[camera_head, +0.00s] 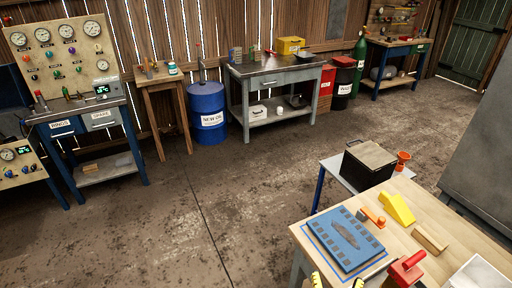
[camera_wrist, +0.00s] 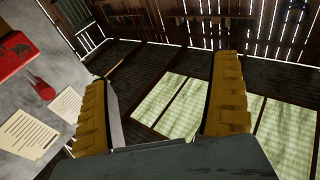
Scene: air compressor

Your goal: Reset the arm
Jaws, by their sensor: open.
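My gripper (camera_wrist: 165,105) is open and empty in the wrist view, its two yellow ribbed fingers spread wide apart. Between and beyond them show the dark plank wall, roof and pale green panels, with nothing near the fingertips. In the head view, the yellow fingertips of my gripper (camera_head: 337,281) just show at the bottom edge, in front of the wooden workbench (camera_head: 310,240). The rest of my arm is out of the head view.
The workbench holds a blue board (camera_head: 345,240), a yellow block (camera_head: 397,208), a wooden block (camera_head: 430,240) and a red-handled tool (camera_head: 406,270). A black box (camera_head: 369,168) stands behind. A blue barrel (camera_head: 208,105) stands by the far wall. The middle floor is clear.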

